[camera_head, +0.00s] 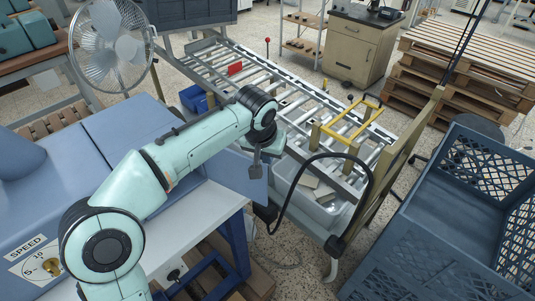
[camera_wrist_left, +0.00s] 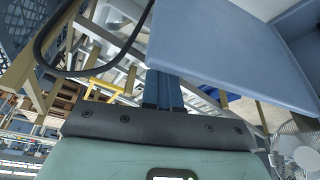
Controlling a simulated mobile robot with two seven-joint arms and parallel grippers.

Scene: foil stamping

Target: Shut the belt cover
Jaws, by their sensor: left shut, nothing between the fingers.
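The belt cover looks to be the flat blue panel (camera_head: 234,176) standing out from the right end of the blue machine (camera_head: 130,126), swung open. In the left wrist view it is the large blue panel (camera_wrist_left: 235,50) at upper right. My left gripper (camera_head: 256,172) is shut and empty, fingers pointing down at the panel's outer right part. In the left wrist view its fingers (camera_wrist_left: 163,88) are beside the panel's lower left corner. I cannot tell whether they touch it. My left arm hides part of the machine and cover. My right gripper is in neither view.
A roller conveyor (camera_head: 300,105) runs behind, with a yellow frame (camera_head: 345,130) and a grey bin (camera_head: 315,200) at its near end. A black hose (camera_head: 364,170) arches right of my gripper. A blue crate (camera_head: 420,240) fills the right, and a fan (camera_head: 110,45) stands upper left.

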